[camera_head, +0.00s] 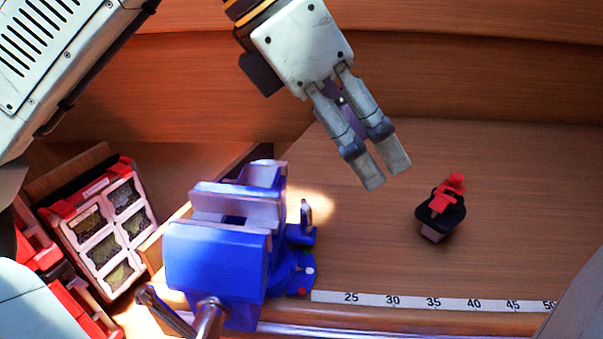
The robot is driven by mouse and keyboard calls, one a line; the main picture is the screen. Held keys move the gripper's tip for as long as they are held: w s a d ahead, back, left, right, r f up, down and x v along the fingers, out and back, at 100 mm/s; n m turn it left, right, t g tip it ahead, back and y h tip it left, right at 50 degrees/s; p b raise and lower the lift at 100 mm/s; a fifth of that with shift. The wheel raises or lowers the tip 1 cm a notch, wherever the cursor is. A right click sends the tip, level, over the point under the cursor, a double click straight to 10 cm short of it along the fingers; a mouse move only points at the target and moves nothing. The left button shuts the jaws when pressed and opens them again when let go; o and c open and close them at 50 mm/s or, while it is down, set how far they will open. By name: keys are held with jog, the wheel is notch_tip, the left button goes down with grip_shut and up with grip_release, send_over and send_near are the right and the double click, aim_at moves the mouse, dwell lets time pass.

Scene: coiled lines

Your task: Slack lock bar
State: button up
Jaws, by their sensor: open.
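A blue bench vise (217,262) with grey jaws stands at the left edge of the wooden bench. A short grey bar (304,213), which looks like the lock bar, stands up from the blue base on the vise's right side. My gripper (386,176) hangs above the bench, up and to the right of the bar, fingers pointing down to the right. It is open with a narrow gap, empty, and apart from the vise and bar. The bar's lower end is partly hidden by the base.
A small red and black object (441,207) stands on the bench right of my gripper. A scale strip (430,302) runs along the front edge. A red organizer case (104,230) stands at left. The bench (360,245) between vise and red-black object is clear. A wooden wall (480,75) rises behind.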

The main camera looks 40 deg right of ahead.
aim_at(306, 208)
jog(key=w+a+t+y, duration=0.1)
jog(key=y, duration=0.1)
jog(key=w+f+n+t+y, duration=0.1)
jog(key=w+y, duration=0.1)
jog(key=w+a+f+t+y, duration=0.1)
jog(key=w, duration=0.1)
jog(key=shift+w+a+n+t+y, duration=0.15)
jog(key=shift+a+n+t+y, duration=0.15)
jog(key=shift+y, duration=0.1)
notch_tip(306, 208, down, 10)
jog(key=b, duration=0.3)
jog(key=shift+f+b, duration=0.1)
jog(key=shift+b, duration=0.3)
